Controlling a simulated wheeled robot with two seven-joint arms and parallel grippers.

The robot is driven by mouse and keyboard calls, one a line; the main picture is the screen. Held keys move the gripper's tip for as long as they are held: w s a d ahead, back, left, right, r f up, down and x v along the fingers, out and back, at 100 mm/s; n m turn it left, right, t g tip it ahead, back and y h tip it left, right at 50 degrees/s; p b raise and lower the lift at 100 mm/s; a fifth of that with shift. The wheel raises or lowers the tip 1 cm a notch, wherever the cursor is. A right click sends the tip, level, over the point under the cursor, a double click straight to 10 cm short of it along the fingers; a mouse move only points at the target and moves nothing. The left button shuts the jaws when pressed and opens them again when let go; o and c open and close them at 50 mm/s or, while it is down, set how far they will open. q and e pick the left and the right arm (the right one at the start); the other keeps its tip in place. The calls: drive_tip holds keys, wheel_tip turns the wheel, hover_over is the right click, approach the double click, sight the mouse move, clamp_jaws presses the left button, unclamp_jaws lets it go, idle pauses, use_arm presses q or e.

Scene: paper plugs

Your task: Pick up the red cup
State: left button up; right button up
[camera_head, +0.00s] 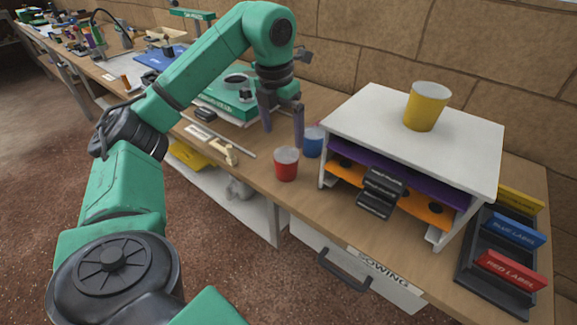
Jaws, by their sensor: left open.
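The red cup (286,164) stands upright on the wooden workbench near its front edge, left of the white shelf unit. A blue cup (313,141) stands just behind and to the right of it. My left gripper (283,138) points down with its fingers apart, above and behind the red cup. The gripper holds nothing that I can see, and one finger hangs close to the blue cup. My right gripper is not in view.
A yellow cup (426,107) stands on the white shelf unit (350,112). A black tray (466,262) with colored label cards lies at the right. A drawer handle (343,270) juts from the bench front.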

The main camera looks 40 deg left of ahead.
sight(286, 154)
use_arm(q)
drive_tip(key=f, duration=0.2)
drive_tip(key=w+f, duration=0.1)
drive_tip(key=f, duration=0.6)
drive_tip(key=shift+w+a, duration=0.15)
drive_tip(key=shift+w, duration=0.15)
drive_tip(key=shift+w+f, duration=0.1)
drive_tip(key=shift+f, duration=0.2)
drive_tip(key=c, duration=1.2)
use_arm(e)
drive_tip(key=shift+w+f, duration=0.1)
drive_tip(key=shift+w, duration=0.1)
